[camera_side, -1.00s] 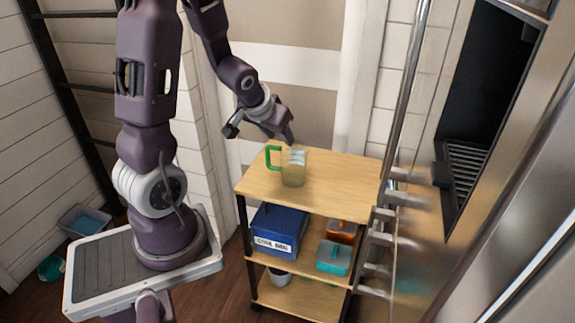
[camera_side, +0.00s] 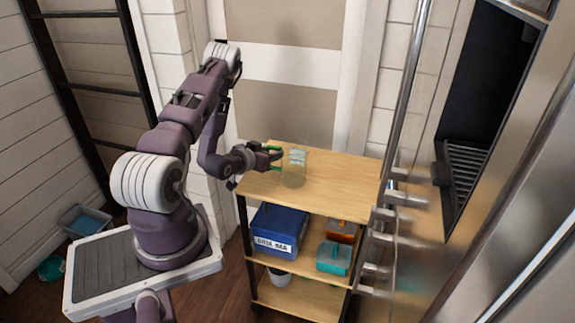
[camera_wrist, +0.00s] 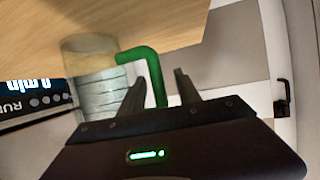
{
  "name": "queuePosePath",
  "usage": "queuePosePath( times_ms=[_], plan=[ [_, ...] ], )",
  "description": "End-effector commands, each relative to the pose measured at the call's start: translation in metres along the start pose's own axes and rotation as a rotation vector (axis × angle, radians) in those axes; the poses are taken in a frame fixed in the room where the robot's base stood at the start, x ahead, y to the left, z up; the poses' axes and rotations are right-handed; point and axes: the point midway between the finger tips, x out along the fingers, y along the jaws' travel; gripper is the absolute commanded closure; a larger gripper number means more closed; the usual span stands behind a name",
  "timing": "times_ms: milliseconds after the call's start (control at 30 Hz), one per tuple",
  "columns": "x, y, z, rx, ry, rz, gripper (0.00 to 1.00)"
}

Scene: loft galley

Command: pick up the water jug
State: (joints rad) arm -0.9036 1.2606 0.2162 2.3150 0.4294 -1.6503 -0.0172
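The water jug (camera_side: 294,168) is clear with a green handle (camera_side: 275,149). It stands upright on the wooden top of the cart (camera_side: 340,182), with its handle towards my arm. My gripper (camera_side: 272,154) is at the handle side of the jug, low over the cart's left edge. In the wrist view the jug body (camera_wrist: 98,88) is left of my fingers, and the green handle (camera_wrist: 154,68) shows between the two fingers of my gripper (camera_wrist: 160,78). The fingers are apart; I see no clear contact with the handle.
The lower shelves hold a blue box (camera_side: 279,228), a teal container (camera_side: 333,259) and an orange one (camera_side: 341,231). A metal appliance with bar handles (camera_side: 405,198) stands close to the cart's right. The cart top right of the jug is clear.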

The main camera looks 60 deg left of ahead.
Motion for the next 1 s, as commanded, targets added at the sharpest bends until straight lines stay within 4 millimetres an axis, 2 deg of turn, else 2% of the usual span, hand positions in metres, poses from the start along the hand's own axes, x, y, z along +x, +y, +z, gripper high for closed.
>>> queuePosePath(
  times_ms=[100,300,367,500,533,867,1000],
  plan=[
    [0.013,0.0,0.0,0.0,0.001,0.0,0.6],
    [0.014,0.0,0.0,-0.002,-0.001,-0.001,0.6],
    [0.014,0.0,0.0,-0.002,-0.001,-0.001,0.7],
    [0.014,0.0,0.0,-0.002,-0.001,-0.001,0.98],
    [0.014,0.0,0.0,-0.002,-0.001,-0.001,1.0],
    [0.014,0.0,-0.001,-0.002,0.0,0.0,1.0],
    [0.011,0.0,-0.01,-0.001,0.001,-0.001,1.0]
  ],
)
